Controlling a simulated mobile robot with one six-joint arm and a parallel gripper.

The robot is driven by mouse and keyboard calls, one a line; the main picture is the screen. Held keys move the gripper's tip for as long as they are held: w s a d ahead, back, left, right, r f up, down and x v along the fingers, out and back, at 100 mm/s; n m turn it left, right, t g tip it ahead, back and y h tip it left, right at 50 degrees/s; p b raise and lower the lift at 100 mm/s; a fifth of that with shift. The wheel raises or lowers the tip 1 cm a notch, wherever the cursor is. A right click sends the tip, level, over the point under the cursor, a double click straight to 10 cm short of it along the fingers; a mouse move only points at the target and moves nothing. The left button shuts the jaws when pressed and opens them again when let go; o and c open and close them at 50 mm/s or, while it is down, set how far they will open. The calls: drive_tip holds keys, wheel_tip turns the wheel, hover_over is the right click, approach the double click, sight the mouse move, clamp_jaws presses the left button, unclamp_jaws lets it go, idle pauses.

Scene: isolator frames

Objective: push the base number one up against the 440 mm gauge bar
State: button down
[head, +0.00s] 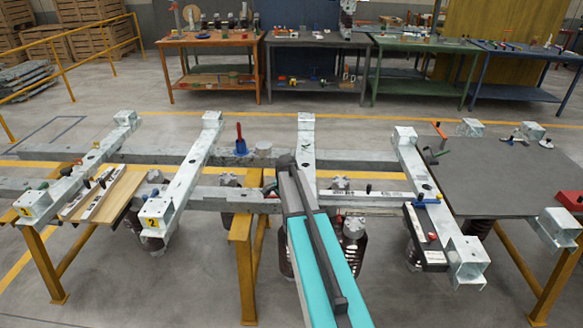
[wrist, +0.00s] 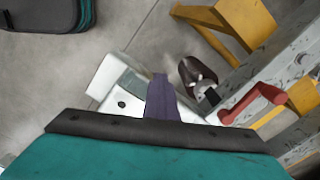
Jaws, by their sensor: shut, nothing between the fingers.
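A galvanised cross base (head: 306,135) in the middle runs under my arm, which hides its near end and any number on it; I take it for base number one. The two bases at left carry yellow labels with a 2. A pale marked bar (head: 375,197) lies right of my arm, between this base and the right-hand base; it may be the 440 mm gauge bar, but its marking is unreadable. In the wrist view, my gripper (wrist: 158,80) is shut and empty, in front of a pale steel piece (wrist: 118,80). Contact cannot be told.
A red handle (wrist: 253,102) stands by a steel rail at right in the wrist view. A yellow trestle (head: 241,240) stands left of my arm. A blue clamp with a red handle (head: 240,140) sits on the far rail. A grey table (head: 510,175) is at right.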

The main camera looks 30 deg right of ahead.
drive_tip(key=shift+s+d, duration=0.5)
drive_tip(key=shift+d, duration=0.25)
drive_tip(key=shift+s+d, duration=0.45)
drive_tip(key=shift+d, duration=0.3)
drive_tip(key=shift+w+a, duration=0.2)
drive_tip(key=shift+a, duration=0.1)
drive_tip(key=shift+w+a, duration=0.45)
drive_tip(key=shift+a, duration=0.2)
wheel_tip(320, 180, up, 9)
drive_tip(key=p, duration=0.4)
drive_tip(key=shift+p, duration=0.4)
idle(0.4)
idle(0.5)
